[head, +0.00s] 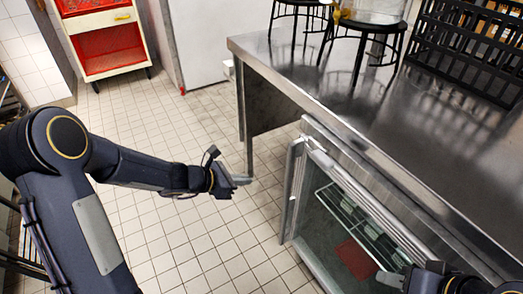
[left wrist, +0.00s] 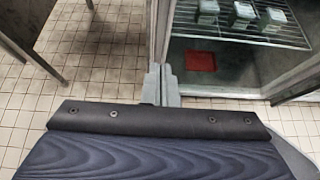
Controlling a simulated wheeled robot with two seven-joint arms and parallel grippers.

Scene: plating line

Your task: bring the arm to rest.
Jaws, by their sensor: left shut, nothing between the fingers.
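My left arm (head: 140,166) comes in from the left, stretched out over the tiled floor. My left gripper (head: 244,181) is shut and empty, in the air left of the open under-counter cabinet. Its closed grey fingertips show in the left wrist view (left wrist: 161,84), apart from the things behind them. My right gripper (head: 392,279) shows only partly at the lower right, in front of the cabinet opening. Whether it is open or shut is not clear.
The cabinet door (head: 291,190) stands open. Inside are a wire shelf (head: 345,203) with several small containers (left wrist: 208,12) and a red square (head: 356,260) below. The steel counter (head: 330,95) carries stands and a black crate (head: 470,45). A red-and-white cart (head: 104,36) stands far left. Floor is clear between.

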